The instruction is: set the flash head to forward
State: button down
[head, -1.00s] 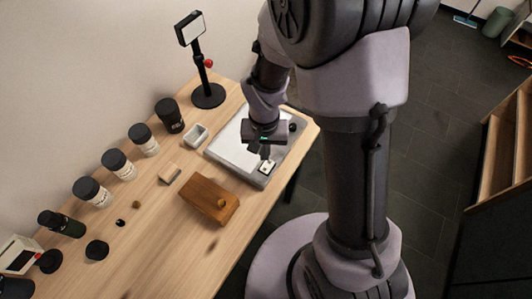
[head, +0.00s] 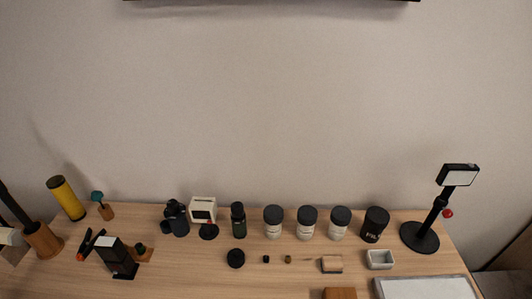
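A black head with a white panel (head: 459,177), which looks like the flash head, sits on top of a black stand (head: 437,208) at the right end of the table. Its white face points toward the viewer and looks slightly tilted. A red knob (head: 448,213) sticks out on the right side of the stand. The round black base (head: 419,237) rests on the table near the wall. My gripper is not in this view, so its opening and anything in it are hidden.
Several dark-lidded jars (head: 307,222) stand along the wall left of the stand. A small grey tray (head: 380,260) and a white-topped board (head: 427,289) lie in front of it. A black box-like device (head: 116,259) and a yellow cylinder (head: 66,199) are at left.

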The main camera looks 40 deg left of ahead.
aim_at(109, 248)
jog(key=u, duration=2.75)
